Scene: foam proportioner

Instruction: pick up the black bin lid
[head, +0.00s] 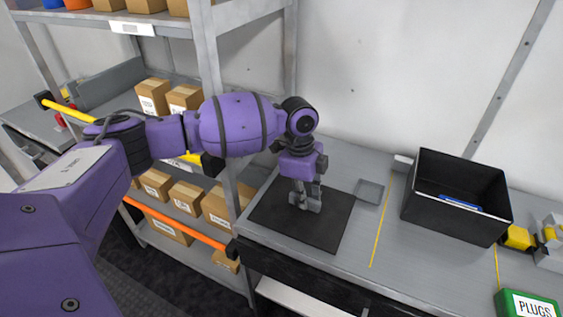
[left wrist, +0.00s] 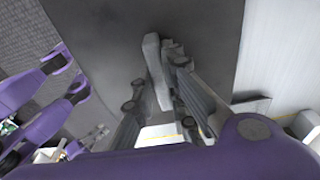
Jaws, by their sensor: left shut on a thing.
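The black bin lid (head: 332,228) is a flat dark square near the left end of the grey bench. In the left wrist view the lid (left wrist: 100,45) fills most of the upper middle. A grey upright handle (left wrist: 153,62) stands on it. My left gripper (head: 306,205) points down over the middle of the lid. In the left wrist view its fingers (left wrist: 158,88) are shut on the handle, one on each side. The lid looks flat on the bench; I cannot tell whether there is a gap beneath it. My right gripper does not show clearly.
An open black bin (head: 455,200) with something blue inside stands to the right on the bench. A small grey square tray (head: 370,191) lies between lid and bin. A green PLUGS box (head: 527,304) is at lower right. A shelf post (head: 215,95) stands close behind my left arm.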

